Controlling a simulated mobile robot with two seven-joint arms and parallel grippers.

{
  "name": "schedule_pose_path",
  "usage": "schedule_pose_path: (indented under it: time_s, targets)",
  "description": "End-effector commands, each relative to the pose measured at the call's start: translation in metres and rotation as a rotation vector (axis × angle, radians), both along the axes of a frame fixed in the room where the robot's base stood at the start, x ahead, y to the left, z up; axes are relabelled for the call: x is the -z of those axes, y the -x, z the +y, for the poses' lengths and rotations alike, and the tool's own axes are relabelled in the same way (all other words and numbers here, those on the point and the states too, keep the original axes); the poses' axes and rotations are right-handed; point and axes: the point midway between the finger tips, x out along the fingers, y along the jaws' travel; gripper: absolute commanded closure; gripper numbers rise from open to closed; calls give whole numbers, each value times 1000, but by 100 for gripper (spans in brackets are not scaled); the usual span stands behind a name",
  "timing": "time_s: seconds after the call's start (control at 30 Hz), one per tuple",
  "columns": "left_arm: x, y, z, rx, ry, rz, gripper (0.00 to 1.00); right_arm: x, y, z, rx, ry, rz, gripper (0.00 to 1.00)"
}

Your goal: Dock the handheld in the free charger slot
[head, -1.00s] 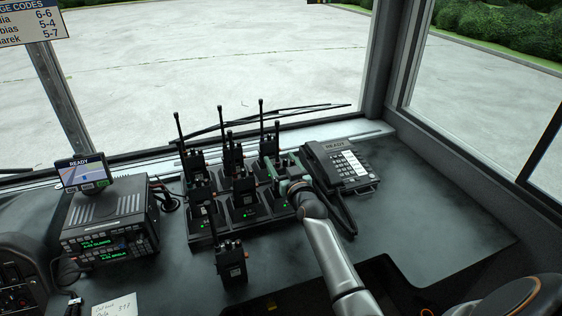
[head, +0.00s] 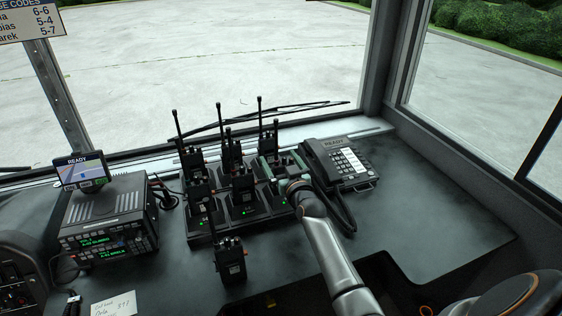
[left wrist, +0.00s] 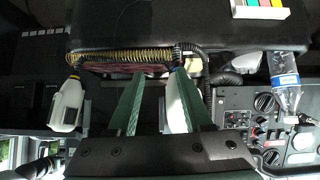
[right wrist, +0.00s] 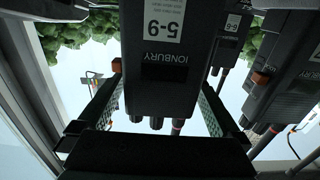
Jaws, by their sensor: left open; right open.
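The black charger (head: 205,240) stands on the dashboard with several black handhelds upright in two rows, among them one at front left (head: 200,193) and one at front middle (head: 243,188). A separate handheld (head: 230,262) stands in front of the charger. My right gripper (head: 281,164) is open at the charger's right end and hides the front right part. In the right wrist view a labelled handheld (right wrist: 165,70) stands between its open fingers (right wrist: 155,100); I cannot tell whether they touch it. My left gripper (left wrist: 157,90) is open and empty, away from the charger.
A desk phone (head: 340,165) with a coiled cord sits right of the charger. A radio unit (head: 105,225) with a small screen on top stands at left, and a paper note (head: 114,304) lies in front. The dashboard right of the phone is clear. A bottle (left wrist: 285,80) shows in the left wrist view.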

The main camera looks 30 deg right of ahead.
Motion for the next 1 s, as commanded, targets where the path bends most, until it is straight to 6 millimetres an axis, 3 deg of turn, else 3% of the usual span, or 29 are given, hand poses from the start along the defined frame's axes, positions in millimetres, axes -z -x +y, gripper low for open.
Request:
schedule_pose_path:
  time_s: [0.27, 0.7, 1.0]
  targets:
    - [-3, 0, 0, 0, 0, 0, 50, -1, 22, 5, 0, -1, -1, 0]
    - [-7, 0, 0, 0, 0, 0, 50, -1, 100, 24, 1, 1, -2, 0]
    - [-6, 0, 0, 0, 0, 1, 50, -2, 121, 29, 1, 1, -5, 0]
